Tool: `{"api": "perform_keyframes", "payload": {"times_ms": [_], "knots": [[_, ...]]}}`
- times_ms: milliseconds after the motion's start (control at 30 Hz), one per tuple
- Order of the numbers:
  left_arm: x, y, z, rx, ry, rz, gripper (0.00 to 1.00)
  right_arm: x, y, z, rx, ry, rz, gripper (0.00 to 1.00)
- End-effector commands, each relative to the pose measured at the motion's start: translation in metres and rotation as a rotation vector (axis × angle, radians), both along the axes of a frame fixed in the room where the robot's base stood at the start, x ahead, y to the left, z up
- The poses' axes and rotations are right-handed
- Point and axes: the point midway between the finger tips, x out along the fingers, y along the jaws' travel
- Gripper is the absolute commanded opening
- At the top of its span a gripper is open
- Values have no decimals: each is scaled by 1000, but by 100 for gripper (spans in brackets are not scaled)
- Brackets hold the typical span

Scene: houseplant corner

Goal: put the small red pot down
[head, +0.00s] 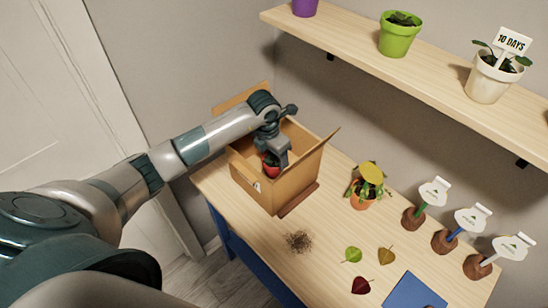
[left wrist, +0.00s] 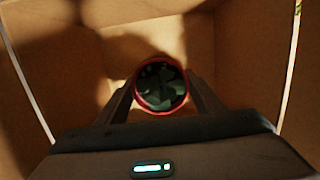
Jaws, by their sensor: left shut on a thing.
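The small red pot (head: 270,166) is inside the open cardboard box (head: 286,182). My left gripper (head: 270,158) reaches down into the box from above and is shut on the pot. In the left wrist view the round red rim of the pot (left wrist: 161,87) sits between the two fingers (left wrist: 161,100), with dark green leaves inside it. The box walls (left wrist: 250,50) surround it. I cannot tell whether the pot touches the box floor. My right gripper does not show.
A small orange pot with a yellowish plant (head: 363,192) stands right of the box. A shelf (head: 440,72) with pots hangs above.

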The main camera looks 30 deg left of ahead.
Motion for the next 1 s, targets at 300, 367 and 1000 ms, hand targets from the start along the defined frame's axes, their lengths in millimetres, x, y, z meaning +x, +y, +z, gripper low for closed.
{"api": "perform_keyframes", "payload": {"times_ms": [300,367,1000], "knots": [[0,0,-2,1,-1,0,34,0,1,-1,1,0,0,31],[0,0,-4,1,-1,0,34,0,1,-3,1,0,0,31],[0,0,-13,1,0,0,80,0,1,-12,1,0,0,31]]}}
